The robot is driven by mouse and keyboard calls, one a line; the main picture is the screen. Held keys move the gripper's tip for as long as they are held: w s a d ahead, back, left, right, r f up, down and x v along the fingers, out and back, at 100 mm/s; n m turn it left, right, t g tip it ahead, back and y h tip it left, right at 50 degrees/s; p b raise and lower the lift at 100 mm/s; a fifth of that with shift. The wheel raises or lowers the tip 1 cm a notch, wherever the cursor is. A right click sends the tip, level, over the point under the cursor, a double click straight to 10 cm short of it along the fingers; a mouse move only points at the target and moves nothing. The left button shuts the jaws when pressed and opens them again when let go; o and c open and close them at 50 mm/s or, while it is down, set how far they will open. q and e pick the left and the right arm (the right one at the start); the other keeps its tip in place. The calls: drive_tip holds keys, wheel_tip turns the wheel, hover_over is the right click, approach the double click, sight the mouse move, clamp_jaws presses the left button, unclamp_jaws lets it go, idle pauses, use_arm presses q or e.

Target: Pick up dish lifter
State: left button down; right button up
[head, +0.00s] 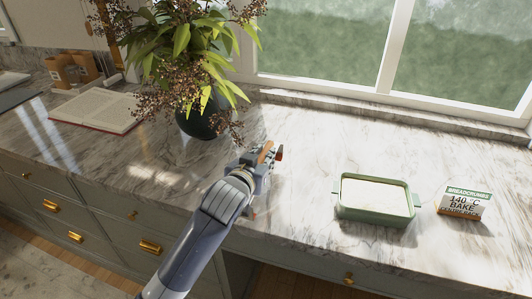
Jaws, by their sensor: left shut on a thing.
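My left gripper (266,166) is over the marble counter, to the right of the plant pot. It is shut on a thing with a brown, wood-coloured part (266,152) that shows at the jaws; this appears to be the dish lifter. Most of that thing is hidden by the gripper, so its full shape cannot be told. I cannot tell if it touches the counter. My right gripper is not in view.
A green baking dish (344,210) with pale contents and a breadcrumbs box (465,202) stand at the right. The marble counter (310,150) is clear behind the dish.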

use_arm(q)
drive_tip(key=s+a+r+b, duration=0.1)
drive_tip(key=s, duration=0.9)
drive_tip(key=shift+a, duration=0.3)
drive_tip(key=c, duration=2)
unclamp_jaws()
clamp_jaws()
